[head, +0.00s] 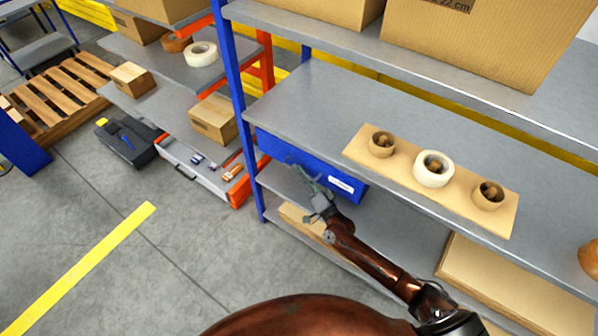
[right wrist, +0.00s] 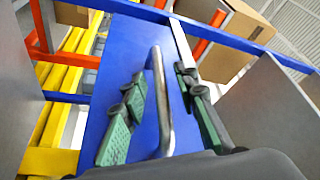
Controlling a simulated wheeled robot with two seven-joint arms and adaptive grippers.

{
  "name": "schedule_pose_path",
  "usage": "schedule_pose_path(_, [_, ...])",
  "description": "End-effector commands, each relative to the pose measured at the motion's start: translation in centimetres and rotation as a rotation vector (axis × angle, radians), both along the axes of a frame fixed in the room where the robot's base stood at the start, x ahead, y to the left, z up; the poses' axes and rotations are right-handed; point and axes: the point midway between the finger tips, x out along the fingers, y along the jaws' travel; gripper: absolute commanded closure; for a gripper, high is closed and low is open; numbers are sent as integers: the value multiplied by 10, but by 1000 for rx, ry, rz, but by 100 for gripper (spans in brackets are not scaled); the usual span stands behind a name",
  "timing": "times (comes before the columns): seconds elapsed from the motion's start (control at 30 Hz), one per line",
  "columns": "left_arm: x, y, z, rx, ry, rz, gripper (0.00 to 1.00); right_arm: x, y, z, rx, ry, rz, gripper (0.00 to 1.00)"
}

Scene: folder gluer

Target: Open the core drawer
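The core drawer is a blue drawer (head: 272,147) with a white label, hung under the middle grey shelf. Its front sits about level with the shelf edge. My right gripper (head: 303,172) is at the drawer front in the head view. In the right wrist view the blue front (right wrist: 108,75) fills the middle and carries a metal bar handle (right wrist: 160,100). The green-padded fingers of my right gripper (right wrist: 160,92) are apart, one on each side of the handle. I cannot tell whether either finger touches it. My left gripper is not in view.
A wooden board (head: 358,157) with several tape-like rolls lies on the shelf above the drawer. Blue shelf posts (head: 236,95) stand left of it. A low open toolbox-like drawer (head: 200,175) is further left. The floor in front is clear, with a yellow line (head: 85,265).

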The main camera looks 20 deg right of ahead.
Motion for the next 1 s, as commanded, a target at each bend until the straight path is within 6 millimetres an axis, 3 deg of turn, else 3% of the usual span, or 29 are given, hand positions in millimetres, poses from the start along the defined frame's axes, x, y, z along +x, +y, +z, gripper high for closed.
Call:
schedule_pose_path(0.27, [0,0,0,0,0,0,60,2,1,0,0,0,0,73])
schedule_pose_path(0.7, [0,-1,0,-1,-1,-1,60,2,1,0,0,0,0,100])
schedule_pose_path(1.0, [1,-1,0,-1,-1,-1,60,2,0,0,0,1,-1,100])
